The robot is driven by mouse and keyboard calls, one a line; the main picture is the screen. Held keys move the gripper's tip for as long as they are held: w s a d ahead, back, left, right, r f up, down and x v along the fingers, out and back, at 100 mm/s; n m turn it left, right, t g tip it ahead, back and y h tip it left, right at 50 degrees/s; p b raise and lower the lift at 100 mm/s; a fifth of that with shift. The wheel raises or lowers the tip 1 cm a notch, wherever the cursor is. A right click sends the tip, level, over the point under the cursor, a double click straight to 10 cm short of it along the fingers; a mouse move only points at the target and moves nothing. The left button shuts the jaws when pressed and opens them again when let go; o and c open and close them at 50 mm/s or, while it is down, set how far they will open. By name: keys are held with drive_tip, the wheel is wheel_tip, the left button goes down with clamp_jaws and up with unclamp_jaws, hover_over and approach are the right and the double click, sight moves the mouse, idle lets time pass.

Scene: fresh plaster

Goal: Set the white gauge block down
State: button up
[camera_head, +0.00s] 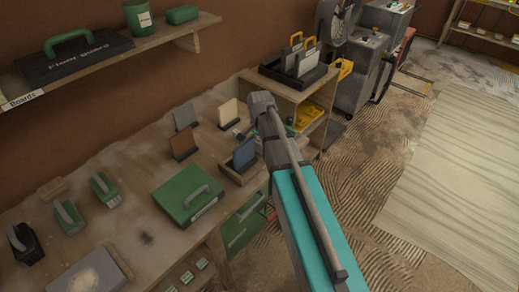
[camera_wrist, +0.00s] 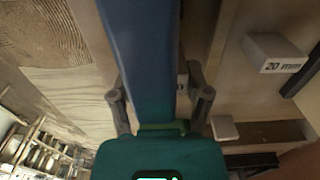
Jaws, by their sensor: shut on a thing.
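In the wrist view my gripper (camera_wrist: 157,88) has its two dark fingers around a mostly hidden thing. A pale marked piece shows at the inner side of the right finger; I take it for the white gauge block (camera_wrist: 183,84). A long blue shape covers most of the space between the fingers, so the block's full outline is hidden. A separate pale block marked 20 mm (camera_wrist: 272,52) stands to the right, apart from the fingers. In the head view my grey wrist is over the workbench (camera_head: 140,210) near its far right end, and the held thing is not clear there.
Upright blue (camera_head: 244,153), cream (camera_head: 228,112), grey (camera_head: 185,116) and brown (camera_head: 183,143) panels stand close to my wrist. A green case (camera_head: 188,194) lies nearer on the bench. A lower cabinet with a black tray (camera_head: 293,78) adjoins the bench's far end.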

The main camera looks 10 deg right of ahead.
sight(260, 142)
drive_tip(key=shift+f+b, duration=0.3)
drive_tip(key=shift+f, duration=0.25)
drive_tip(key=shift+f, duration=0.15)
drive_tip(key=o, duration=1.2)
drive_tip(key=shift+o, duration=0.2)
wheel_tip(260, 142, up, 12)
drive_tip(key=p, duration=1.2)
drive_tip(key=shift+r, duration=0.2)
drive_tip(key=s+n, duration=1)
drive_tip(key=s, duration=0.6)
drive_tip(key=shift+n, duration=0.4)
